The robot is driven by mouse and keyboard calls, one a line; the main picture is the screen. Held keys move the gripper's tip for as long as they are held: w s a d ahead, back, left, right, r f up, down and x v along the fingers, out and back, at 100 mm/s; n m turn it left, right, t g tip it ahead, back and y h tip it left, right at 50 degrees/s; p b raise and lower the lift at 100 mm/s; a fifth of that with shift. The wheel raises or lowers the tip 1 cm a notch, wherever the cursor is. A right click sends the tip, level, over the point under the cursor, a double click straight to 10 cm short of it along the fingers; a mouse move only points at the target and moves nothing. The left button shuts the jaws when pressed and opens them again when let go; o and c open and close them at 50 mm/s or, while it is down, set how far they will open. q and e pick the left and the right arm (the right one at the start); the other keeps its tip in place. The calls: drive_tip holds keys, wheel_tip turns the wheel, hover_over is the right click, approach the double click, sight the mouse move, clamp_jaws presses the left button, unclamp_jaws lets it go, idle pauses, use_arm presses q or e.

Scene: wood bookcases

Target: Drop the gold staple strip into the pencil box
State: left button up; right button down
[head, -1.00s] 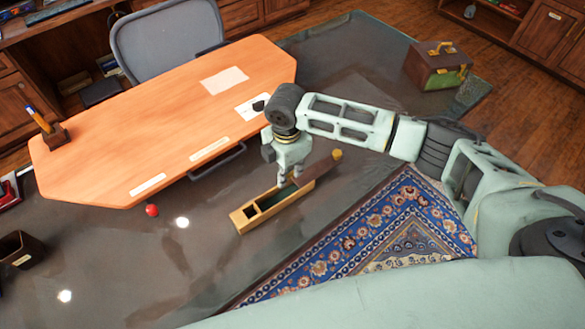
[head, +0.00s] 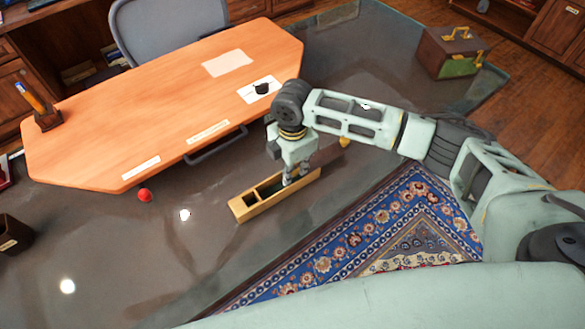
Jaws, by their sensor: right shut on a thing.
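My left gripper is not in view.
A patterned blue rug (head: 370,225) lies at the right front.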

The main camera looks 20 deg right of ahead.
sight(292, 173)
drive_tip(key=c, duration=1.8)
unclamp_jaws()
wheel_tip(292, 173, up, 12)
